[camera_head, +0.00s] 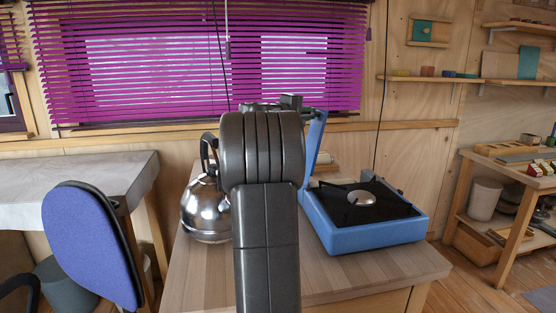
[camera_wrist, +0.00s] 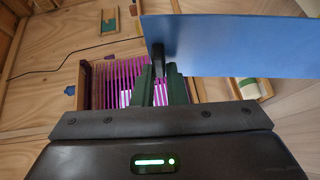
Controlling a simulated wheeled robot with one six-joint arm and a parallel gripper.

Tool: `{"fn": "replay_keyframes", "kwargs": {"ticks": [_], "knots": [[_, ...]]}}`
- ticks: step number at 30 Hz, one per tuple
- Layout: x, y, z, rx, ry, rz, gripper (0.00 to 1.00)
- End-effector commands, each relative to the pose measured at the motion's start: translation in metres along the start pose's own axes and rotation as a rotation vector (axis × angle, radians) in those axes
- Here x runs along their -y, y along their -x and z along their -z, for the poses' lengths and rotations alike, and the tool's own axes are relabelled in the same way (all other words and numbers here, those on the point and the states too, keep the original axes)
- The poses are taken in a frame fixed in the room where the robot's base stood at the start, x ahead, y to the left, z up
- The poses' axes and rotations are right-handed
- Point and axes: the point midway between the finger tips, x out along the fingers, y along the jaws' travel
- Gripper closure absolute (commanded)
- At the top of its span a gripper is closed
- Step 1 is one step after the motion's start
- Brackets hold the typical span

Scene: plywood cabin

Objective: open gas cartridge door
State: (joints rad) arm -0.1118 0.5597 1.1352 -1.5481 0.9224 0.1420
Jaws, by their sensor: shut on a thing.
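The gas cartridge door (camera_head: 315,135) is a blue panel standing raised, nearly upright, at the left side of the blue camping stove (camera_head: 375,236). In the wrist view the door (camera_wrist: 240,45) spans the upper right as a flat blue sheet. My gripper (camera_wrist: 163,82) has its dark green fingers closed at the door's left end, on or beside a small dark piece there; the exact contact is unclear. In the head view my arm hides most of the gripper and the cartridge bay.
A shiny metal kettle (camera_head: 205,212) stands left of my arm on the wooden table (camera_head: 330,285). A blue chair (camera_head: 88,240) is at the left, with a covered table behind it. Purple blinds (camera_head: 200,60) hang behind the gripper. The table's front right is clear.

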Motion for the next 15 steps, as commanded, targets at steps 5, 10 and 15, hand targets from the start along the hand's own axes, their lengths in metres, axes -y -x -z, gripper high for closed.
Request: {"fn": "replay_keyframes", "kwargs": {"ticks": [5, 10, 15], "knots": [[0.007, 0.004, 0.003, -0.001, 0.016, -0.018, 1.00], [0.009, 0.012, 0.008, -0.002, 0.038, -0.054, 1.00], [0.011, 0.020, 0.013, -0.002, 0.060, -0.090, 1.00]]}}
